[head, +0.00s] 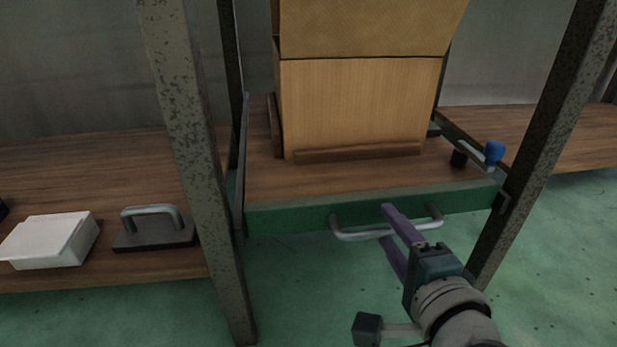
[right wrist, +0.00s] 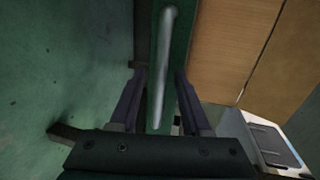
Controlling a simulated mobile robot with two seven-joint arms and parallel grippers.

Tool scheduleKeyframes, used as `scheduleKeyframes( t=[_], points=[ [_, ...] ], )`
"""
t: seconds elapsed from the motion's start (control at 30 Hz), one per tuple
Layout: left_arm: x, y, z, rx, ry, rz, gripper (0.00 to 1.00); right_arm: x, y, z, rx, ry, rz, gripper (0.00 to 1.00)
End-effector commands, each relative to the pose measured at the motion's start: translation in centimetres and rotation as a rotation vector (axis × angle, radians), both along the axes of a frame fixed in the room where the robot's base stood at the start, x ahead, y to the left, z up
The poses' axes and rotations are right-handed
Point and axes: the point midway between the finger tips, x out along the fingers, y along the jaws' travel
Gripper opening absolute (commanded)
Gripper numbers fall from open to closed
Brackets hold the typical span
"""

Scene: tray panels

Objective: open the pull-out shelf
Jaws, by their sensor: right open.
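The pull-out shelf (head: 330,181) has a wooden top and a green front edge, between two speckled metal posts. A grey bar handle (head: 352,234) is fixed to its front; it also shows in the right wrist view (right wrist: 162,70). My right gripper (head: 386,224) is open, with its purple fingers at the handle. In the right wrist view the fingers (right wrist: 158,75) stand on either side of the handle and the green front, with gaps visible. Whether either finger touches the bar cannot be told. My left gripper is not in view.
A large cardboard box (head: 355,105) stands on the shelf behind a low wooden strip (head: 358,153). A blue-knobbed lever (head: 494,152) sits at the shelf's right front corner. A white box (head: 48,240) and a dark block with a handle (head: 154,234) lie on the left wooden shelf.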

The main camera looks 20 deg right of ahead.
Motion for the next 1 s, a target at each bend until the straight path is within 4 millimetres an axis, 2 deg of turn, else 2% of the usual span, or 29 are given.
scheduleKeyframes(
  t=[0.1, 0.37, 0.77, 1.0],
  points=[
    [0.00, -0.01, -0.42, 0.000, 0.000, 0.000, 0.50, 0.63, -0.15, -0.18, 0.000, 0.000, 0.000, 0.47],
    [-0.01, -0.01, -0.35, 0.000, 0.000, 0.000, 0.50, 0.69, -0.18, -0.09, -0.001, 0.001, 0.000, 0.46],
    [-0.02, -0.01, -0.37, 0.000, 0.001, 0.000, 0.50, 0.67, -0.17, -0.10, -0.001, 0.000, 0.000, 0.01],
    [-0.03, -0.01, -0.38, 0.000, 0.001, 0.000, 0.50, 0.67, -0.17, -0.10, -0.001, 0.000, 0.000, 0.00]
  ],
)
